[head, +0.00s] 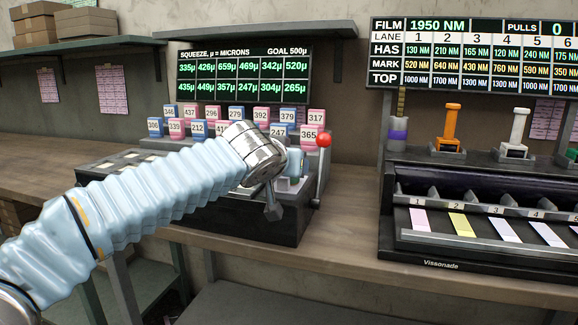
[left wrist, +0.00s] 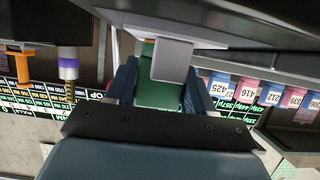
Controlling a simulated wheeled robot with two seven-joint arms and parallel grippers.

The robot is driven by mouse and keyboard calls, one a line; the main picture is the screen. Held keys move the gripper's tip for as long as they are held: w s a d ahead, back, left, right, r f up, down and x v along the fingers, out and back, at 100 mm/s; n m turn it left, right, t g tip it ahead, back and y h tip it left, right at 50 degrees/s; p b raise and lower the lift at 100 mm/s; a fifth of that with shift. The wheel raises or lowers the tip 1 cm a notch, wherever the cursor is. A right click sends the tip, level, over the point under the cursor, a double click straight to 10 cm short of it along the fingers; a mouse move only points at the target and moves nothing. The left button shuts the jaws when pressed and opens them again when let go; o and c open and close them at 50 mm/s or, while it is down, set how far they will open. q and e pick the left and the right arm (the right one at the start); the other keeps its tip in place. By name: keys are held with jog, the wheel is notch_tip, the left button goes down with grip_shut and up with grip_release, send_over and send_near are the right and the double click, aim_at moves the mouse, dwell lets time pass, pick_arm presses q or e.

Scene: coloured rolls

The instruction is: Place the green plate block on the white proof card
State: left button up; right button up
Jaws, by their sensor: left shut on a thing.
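My left gripper (head: 277,190) is over the black machine in the middle of the head view, its jaws partly hidden by the wrist. In the left wrist view, the green block (left wrist: 158,93) shows between the two dark blue fingers of the left gripper (left wrist: 160,84), which is shut on it. A light grey piece covers part of the block. I cannot make out the block in the head view. A white proof card (head: 548,234) lies on the sloped front of the right-hand rack, and a paler lavender-white card (head: 503,229) lies left of it. My right gripper is not in view.
A red-knobbed lever (head: 323,141) stands just right of my gripper. Numbered pink and blue blocks (head: 196,112) stand behind it. Bare counter lies between the machine and rack.

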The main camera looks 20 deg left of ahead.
pick_arm(q)
jog(key=o, duration=1)
jog(key=shift+r, duration=0.1)
jog(key=b+v, duration=0.1)
jog(key=v, duration=1.1)
